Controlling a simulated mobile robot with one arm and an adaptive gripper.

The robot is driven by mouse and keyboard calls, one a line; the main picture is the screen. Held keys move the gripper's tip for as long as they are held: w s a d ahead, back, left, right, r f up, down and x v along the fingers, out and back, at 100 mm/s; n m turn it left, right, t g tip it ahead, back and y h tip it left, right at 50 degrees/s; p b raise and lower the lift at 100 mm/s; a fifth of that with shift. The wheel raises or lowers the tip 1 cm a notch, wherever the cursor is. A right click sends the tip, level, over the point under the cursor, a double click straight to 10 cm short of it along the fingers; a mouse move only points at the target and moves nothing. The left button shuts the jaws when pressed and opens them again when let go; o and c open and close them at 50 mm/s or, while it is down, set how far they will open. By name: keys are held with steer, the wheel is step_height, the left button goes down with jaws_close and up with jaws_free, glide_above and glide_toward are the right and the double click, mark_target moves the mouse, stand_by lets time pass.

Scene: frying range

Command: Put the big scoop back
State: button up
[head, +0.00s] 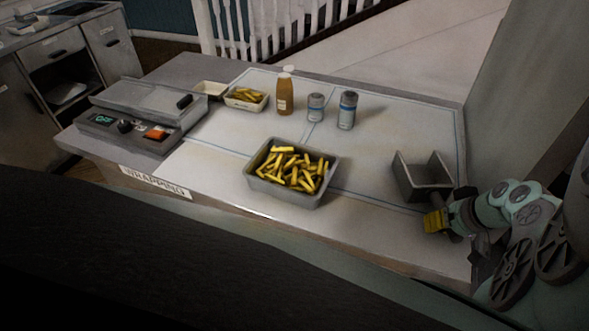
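The big scoop (425,182) is a grey metal, open-topped scoop at the right end of the wrapping table in the head view. Its dark handle points toward the front edge. My gripper (442,218) reaches in from the right with its fingers around the handle, a yellow finger part showing on the near left side. It looks shut on the handle, though the fingers are small and partly hidden. The scoop is over or on the table's right part; I cannot tell whether it touches the top.
A grey tub of fries (292,195) stands mid-table. Behind it are a smaller fries tray (246,105), a sauce bottle (285,92) and two shakers (347,110). A wrapping machine (145,118) is at the left. The tabletop between tub and scoop is clear.

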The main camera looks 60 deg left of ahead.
steer(key=o, duration=0.5)
steer(key=shift+d+r, duration=0.1)
